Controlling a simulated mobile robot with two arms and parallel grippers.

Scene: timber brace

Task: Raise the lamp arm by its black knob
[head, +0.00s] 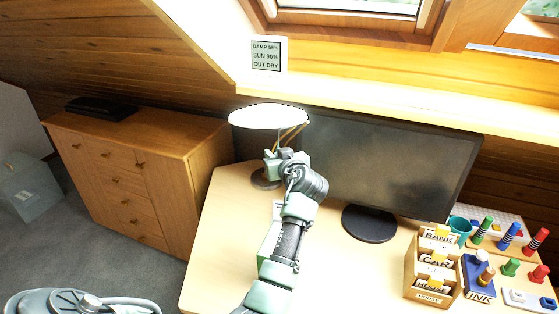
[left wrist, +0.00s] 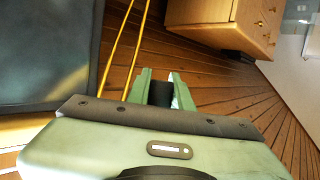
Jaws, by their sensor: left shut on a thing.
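The desk lamp has a bright white shade (head: 268,116) and thin yellow arm rods (head: 293,134), which also show in the left wrist view (left wrist: 117,45). Its round dark base (head: 264,180) stands on the desk. My left gripper (head: 272,158) is at the lamp, below the shade and above the base. In the left wrist view its green fingers (left wrist: 159,88) are closed on the black knob (left wrist: 160,93), which sits between them. In the head view the gripper hides the knob and the lower part of the lamp arm. My right gripper is not in view.
A monitor (head: 390,160) stands right behind my left arm. A wooden card holder (head: 432,270), a teal cup (head: 460,228) and colored pegs (head: 508,235) crowd the desk's right side. A wooden dresser (head: 130,180) is at left. A sloped ceiling and window are above.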

